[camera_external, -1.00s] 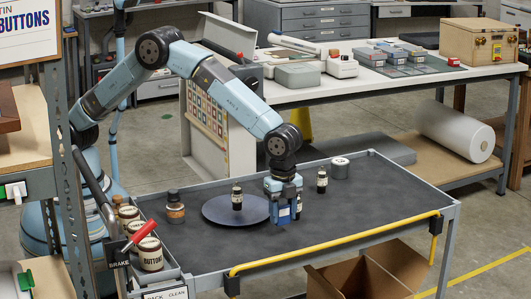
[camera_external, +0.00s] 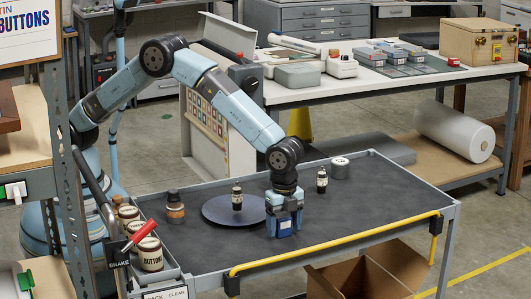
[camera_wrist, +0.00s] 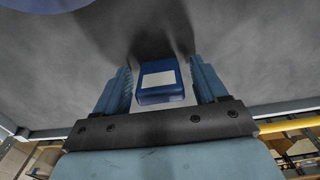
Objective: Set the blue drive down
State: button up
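The blue drive (camera_external: 285,225) is a small dark blue block with a pale label. My gripper (camera_external: 285,226) points down over the front middle of the dark-topped cart (camera_external: 350,215), right of the round dark disc.
Another dark bottle (camera_external: 322,180) and a grey tin (camera_external: 340,168) stand behind right; a brown jar (camera_external: 175,207) stands left. A yellow rail (camera_external: 335,243) runs along the front. The right of the cart is clear.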

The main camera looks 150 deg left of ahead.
aim_at(284, 217)
jog(key=shift+r, duration=0.1)
notch_tip(284, 217, up, 12)
dwell(0.7)
jog(key=shift+d+r, duration=0.1)
jog(key=s+d+r+t, duration=0.1)
jog(key=s+d+r, duration=0.5)
jog(key=d+r, duration=0.6)
jog(key=s+d+r+t, duration=0.1)
jog(key=s+d+r, duration=0.4)
jog(key=d+r, duration=0.7)
jog(key=s+d+t, duration=0.2)
jog(key=s+d, duration=1.2)
jog(key=d, duration=0.1)
jog(key=s+d+f, duration=0.2)
jog(key=s+d, duration=0.1)
jog(key=s, duration=0.4)
jog(key=s+d+f+t, duration=0.1)
jog(key=s+d+f, duration=0.1)
jog(key=s, duration=0.6)
jog(key=shift+d+f+t, duration=0.3)
jog(key=shift+d+f, duration=0.05)
jog(key=shift+d, duration=0.55)
